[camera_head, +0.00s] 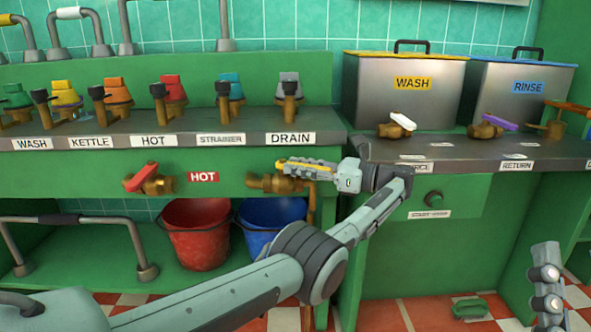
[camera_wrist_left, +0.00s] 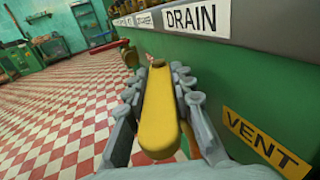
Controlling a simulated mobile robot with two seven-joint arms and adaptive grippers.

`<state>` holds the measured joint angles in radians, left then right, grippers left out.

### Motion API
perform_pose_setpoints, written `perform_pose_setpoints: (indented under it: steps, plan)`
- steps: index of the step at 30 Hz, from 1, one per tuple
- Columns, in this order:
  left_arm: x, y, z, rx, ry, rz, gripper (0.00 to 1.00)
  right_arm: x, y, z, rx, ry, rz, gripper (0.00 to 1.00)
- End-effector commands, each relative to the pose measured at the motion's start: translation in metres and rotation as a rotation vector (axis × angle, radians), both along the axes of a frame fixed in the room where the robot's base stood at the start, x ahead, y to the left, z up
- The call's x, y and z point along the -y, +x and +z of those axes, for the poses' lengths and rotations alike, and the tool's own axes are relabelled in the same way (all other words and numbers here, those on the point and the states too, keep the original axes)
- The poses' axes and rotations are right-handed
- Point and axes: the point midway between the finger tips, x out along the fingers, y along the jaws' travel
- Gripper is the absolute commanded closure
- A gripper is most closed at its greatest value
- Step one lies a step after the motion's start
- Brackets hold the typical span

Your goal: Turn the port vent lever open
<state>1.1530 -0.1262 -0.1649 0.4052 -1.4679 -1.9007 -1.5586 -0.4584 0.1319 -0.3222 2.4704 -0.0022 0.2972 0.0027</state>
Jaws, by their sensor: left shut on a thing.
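The vent lever (camera_wrist_left: 158,120) is a yellow, round-ended handle. In the left wrist view it lies lengthwise between the fingers of my left gripper (camera_wrist_left: 157,95), which is shut on it. In the head view the left gripper (camera_head: 310,170) is at the brass valve (camera_head: 272,183) on the green front below the DRAIN label, and a strip of the yellow lever (camera_head: 310,163) shows along the fingers. A yellow VENT label (camera_wrist_left: 262,142) is on the green panel to the right in the wrist view. My right gripper (camera_head: 547,285) is partly in view at the lower right, away from the valve.
A red-handled HOT valve (camera_head: 147,178) is left of the vent valve. A red bucket (camera_head: 196,233) and a blue bucket (camera_head: 270,222) stand below. WASH (camera_head: 405,90) and RINSE (camera_head: 515,95) tanks stand on the right counter. A green object (camera_head: 469,307) lies on the checkered floor.

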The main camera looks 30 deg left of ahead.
Motion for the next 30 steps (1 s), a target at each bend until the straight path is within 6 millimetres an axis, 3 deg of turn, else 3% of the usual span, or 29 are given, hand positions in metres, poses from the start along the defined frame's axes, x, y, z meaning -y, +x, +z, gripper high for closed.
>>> perform_pose_setpoints:
  steps: [14, 15, 19, 30]
  plan:
    - [0.0011, -0.0010, -0.0019, -0.004, -0.004, 0.007, 1.00, 0.0011, -0.0015, 0.0016, 0.016, 0.004, -0.002, 0.60]
    - [0.0011, -0.0010, -0.0019, -0.004, -0.004, 0.007, 0.74, 0.0012, -0.0015, 0.0016, 0.016, 0.004, -0.002, 0.60]
    - [0.0010, -0.0008, -0.0016, -0.003, -0.002, 0.006, 0.58, 0.0012, -0.0014, 0.0015, 0.016, 0.004, -0.002, 0.60]
    - [0.0010, -0.0001, 0.0038, 0.002, -0.001, 0.005, 0.55, 0.0008, -0.0014, 0.0016, 0.016, 0.006, -0.001, 0.60]
